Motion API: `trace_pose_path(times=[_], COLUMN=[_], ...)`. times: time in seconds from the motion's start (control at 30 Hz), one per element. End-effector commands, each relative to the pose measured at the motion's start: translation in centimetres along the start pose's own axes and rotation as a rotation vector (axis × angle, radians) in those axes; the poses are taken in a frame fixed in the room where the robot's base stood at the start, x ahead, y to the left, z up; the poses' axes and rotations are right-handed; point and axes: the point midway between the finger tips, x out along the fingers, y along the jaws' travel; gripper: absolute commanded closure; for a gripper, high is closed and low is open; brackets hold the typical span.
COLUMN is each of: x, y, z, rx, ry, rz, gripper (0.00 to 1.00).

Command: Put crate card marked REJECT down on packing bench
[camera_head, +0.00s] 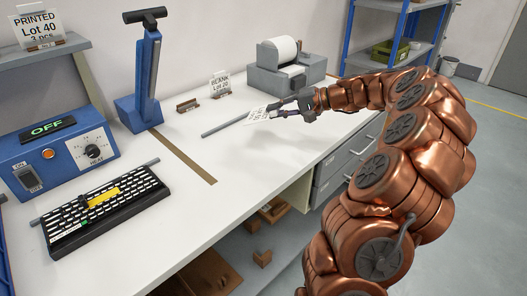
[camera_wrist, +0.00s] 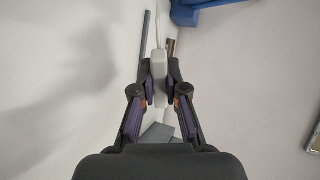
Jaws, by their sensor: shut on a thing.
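My gripper (camera_head: 290,107) is shut on a small white card (camera_head: 259,115) with dark print too small to read. The card is tilted, low over the back part of the white packing bench (camera_head: 245,155); I cannot tell whether it touches the top. In the wrist view, my gripper's fingers (camera_wrist: 160,88) close on both sides of a pale, narrow piece (camera_wrist: 159,66), seen edge-on. The card's printed face is hidden there.
A grey rod (camera_head: 226,125) lies beside the card. A small brown holder (camera_head: 187,106), a BLANK Lot 40 card (camera_head: 220,86) and a roll printer (camera_head: 287,70) stand behind. A keyboard (camera_head: 98,208) and blue heater box (camera_head: 60,158) are left. The bench's front middle is clear.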

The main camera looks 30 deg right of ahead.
Motion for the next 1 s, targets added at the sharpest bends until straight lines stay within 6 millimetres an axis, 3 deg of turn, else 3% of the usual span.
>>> trace_pose_path(times=[0.3,1.0], x=[-0.9,2.1], y=[2.0,9.2], z=[-0.6,-0.5], rx=[0.012,0.01], ry=[0.033,0.031], rz=[-0.022,-0.02], gripper=[1.0,1.0])
